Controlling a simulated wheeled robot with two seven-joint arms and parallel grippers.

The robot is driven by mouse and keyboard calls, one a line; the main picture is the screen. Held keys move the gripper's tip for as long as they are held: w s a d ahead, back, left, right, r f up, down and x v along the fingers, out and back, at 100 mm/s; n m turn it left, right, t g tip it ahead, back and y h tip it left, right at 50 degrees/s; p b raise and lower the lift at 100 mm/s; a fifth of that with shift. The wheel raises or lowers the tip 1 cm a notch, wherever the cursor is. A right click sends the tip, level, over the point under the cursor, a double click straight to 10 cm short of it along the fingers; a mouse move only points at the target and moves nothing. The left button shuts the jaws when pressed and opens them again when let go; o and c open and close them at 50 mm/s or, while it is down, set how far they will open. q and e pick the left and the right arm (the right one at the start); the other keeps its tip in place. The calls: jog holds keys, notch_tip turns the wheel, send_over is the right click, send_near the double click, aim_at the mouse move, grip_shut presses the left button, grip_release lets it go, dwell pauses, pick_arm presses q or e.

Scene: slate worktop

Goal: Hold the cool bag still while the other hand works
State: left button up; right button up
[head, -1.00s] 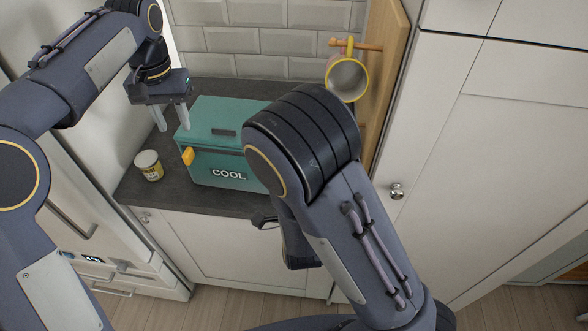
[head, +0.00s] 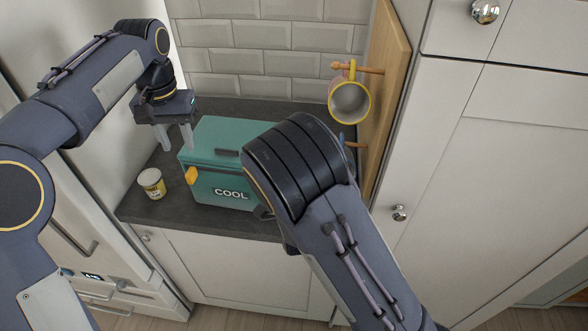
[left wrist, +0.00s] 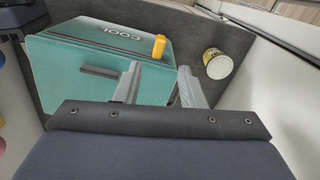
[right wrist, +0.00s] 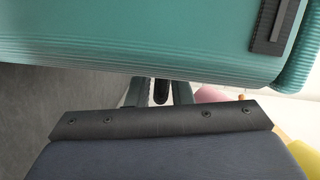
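The teal cool bag (head: 222,160) stands upright on the worktop with its lid shut. A yellow tab (head: 191,176) is at its left front corner. My left gripper (head: 177,136) is open at the bag's left side. In the left wrist view, one finger is over the lid (left wrist: 75,65) and the other is beyond the side. My right arm hides the bag's right part in the head view. In the right wrist view, my right gripper (right wrist: 161,92) is close against the bag's ribbed edge (right wrist: 130,65). A dark piece shows between its fingers; I cannot tell whether they grip it.
A small white-and-yellow tub (head: 151,184) stands on the slate worktop (head: 185,208), left of the bag. A mug (head: 350,100) hangs from a wooden peg board (head: 388,95) at the right. The tiled wall (head: 245,45) is close behind.

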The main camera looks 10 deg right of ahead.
grip_shut()
pick_arm(q)
jog(key=c, duration=0.7)
jog(key=shift+a+f, duration=0.15)
jog(key=shift+a, duration=0.1)
grip_shut()
jog(key=m+h, duration=0.2)
jog(key=h, duration=0.2)
send_near(192, 175)
jog(key=a, duration=0.2)
jog(key=a+m+t+h, duration=0.1)
jog(key=a+t+h, duration=0.1)
jog(key=a+h, duration=0.15)
jog(key=s+a+f+x, duration=0.1)
jog(key=x, duration=0.8)
jog(key=shift+w+f+m, duration=0.15)
jog(key=shift+f+m, duration=0.1)
jog(key=shift+m, duration=0.05)
